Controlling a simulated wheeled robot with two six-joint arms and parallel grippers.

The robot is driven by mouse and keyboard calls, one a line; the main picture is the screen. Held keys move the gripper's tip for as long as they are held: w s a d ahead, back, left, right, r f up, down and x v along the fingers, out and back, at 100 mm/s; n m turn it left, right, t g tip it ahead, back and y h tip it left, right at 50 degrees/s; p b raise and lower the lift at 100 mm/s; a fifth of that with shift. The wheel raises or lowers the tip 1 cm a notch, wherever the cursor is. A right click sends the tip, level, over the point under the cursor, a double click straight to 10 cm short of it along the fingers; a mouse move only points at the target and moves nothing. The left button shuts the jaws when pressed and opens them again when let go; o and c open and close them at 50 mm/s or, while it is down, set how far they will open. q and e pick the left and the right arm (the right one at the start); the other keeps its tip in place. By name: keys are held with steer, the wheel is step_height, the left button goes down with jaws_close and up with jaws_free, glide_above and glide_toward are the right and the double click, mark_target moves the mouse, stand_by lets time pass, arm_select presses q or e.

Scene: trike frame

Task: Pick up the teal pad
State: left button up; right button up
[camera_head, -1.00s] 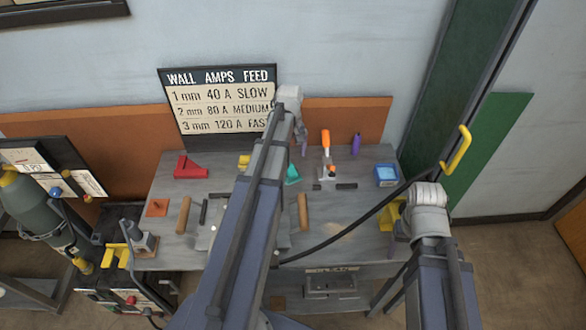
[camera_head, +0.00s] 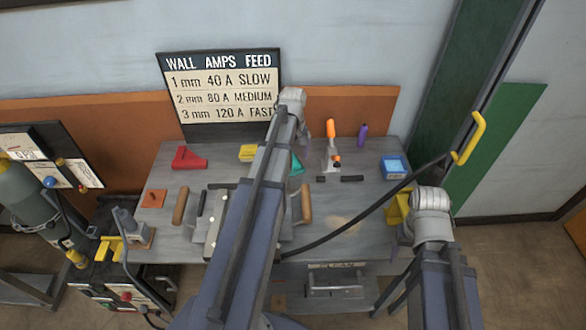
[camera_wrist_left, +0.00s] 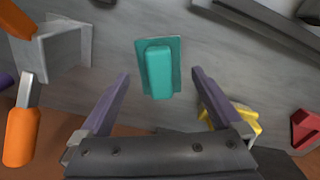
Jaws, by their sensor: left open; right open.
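The teal pad (camera_wrist_left: 160,72) is a flat rectangle with a raised rounded block on it, lying on the grey bench (camera_head: 350,205). In the head view the pad (camera_head: 297,165) shows only in part beside my left arm, which hides the rest. My left gripper (camera_wrist_left: 161,74) is open, its two purple fingers pointing toward the bench on either side of the pad's line. The pad appears between and beyond the fingertips, apart from them, with nothing held. My right gripper (camera_head: 400,241) is open at the bench's right edge, mostly hidden behind its wrist.
A yellow block (camera_head: 247,153) and red bracket (camera_head: 188,158) lie left. A blue box (camera_head: 394,167) sits at the right. The sign (camera_head: 220,90) stands behind. A black cable crosses the bench.

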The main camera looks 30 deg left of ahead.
mark_target(293, 159)
arm_select(q)
step_height(293, 159, down, 2)
steer(key=shift+f+b, duration=0.1)
steer(key=shift+b, duration=0.45)
arm_select(e)
steer(key=shift+f, duration=0.95)
arm_select(q)
steer(key=c, duration=1.3)
step_height(293, 159, up, 10)
steer(key=p, duration=1)
steer(key=shift+r, duration=0.2)
arm_select(e)
step_height(293, 159, up, 10)
arm_select(q)
steer(key=shift+f, duration=0.1)
